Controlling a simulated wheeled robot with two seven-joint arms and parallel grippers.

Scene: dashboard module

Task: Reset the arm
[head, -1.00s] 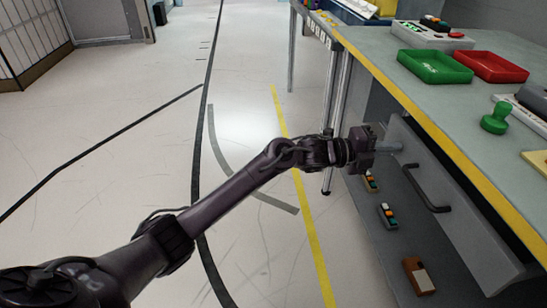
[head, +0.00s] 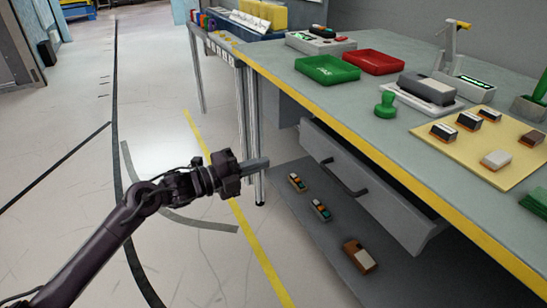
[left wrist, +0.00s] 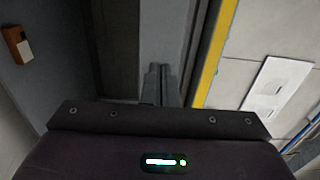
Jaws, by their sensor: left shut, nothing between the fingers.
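My left arm comes in from the left in the head view, with its gripper (head: 256,163) held out over the floor just left of the drawer unit under the workbench. The gripper is shut and empty, its fingers together. In the left wrist view the shut fingers (left wrist: 159,82) point away from the camera. The grey drawer (head: 362,185) below the bench top is pulled partly out, its dark handle (head: 343,178) facing the gripper. The gripper is apart from the handle, to its left. My right gripper is not in view.
The workbench (head: 350,120) has a yellow front edge and carries a green tray (head: 327,70), a red tray (head: 374,62) and a green stamp-like piece (head: 385,105). Small modules (head: 359,256) lie on the lower shelf. Open floor (head: 60,210) extends to the left.

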